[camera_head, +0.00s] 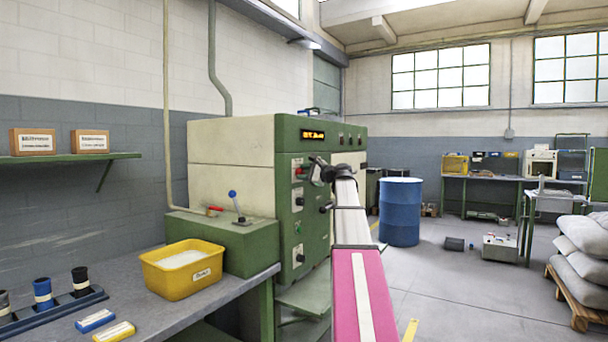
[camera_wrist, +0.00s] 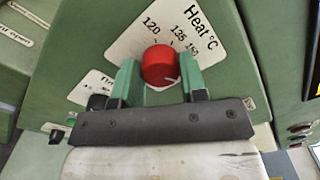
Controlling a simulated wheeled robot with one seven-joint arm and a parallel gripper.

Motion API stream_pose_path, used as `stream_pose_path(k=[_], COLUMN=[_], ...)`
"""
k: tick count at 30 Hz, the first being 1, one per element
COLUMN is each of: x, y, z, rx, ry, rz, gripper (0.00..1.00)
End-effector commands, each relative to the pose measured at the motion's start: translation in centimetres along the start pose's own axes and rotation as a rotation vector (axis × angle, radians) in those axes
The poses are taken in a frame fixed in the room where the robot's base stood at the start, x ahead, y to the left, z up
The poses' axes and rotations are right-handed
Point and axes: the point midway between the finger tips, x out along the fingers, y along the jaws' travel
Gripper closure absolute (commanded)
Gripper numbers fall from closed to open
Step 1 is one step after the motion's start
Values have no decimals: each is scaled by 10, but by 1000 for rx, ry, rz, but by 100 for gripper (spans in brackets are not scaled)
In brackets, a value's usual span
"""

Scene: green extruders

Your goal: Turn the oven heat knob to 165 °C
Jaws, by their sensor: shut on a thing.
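The red heat knob (camera_wrist: 160,63) sits on a white "Heat °C" plate (camera_wrist: 203,22) on a green panel, seen close in the wrist view. The marks 120, 135 and 150 are readable around its upper side; no 165 mark can be made out. My gripper (camera_wrist: 161,77) has one green finger on each side of the knob and is shut on it. A small pale mark shows at the knob's lower edge; I cannot tell which value the knob points to. In the head view my gripper (camera_head: 317,172) is at the green machine's front panel (camera_head: 290,215), its fingers too small to make out.
Other dark knobs (camera_head: 299,201) lie below on the same panel. A blue drum (camera_head: 400,212) stands at right. Floor beyond my arm is largely clear.

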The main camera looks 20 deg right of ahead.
Motion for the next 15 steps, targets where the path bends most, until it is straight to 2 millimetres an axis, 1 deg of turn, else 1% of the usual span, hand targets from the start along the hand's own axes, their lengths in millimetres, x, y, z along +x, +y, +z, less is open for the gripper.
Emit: stream_pose_path(k=[4, 5, 6, 7, 15], x=[-1, -1, -1, -1, -1], y=[1, 1, 1, 1, 1], z=[-1, -1, -1, -1, 0], rx=[1, 1, 1, 1, 0], ry=[2, 2, 2, 2, 1], rz=[2, 2, 2, 2, 1], gripper=[85, 55, 42, 36, 36])
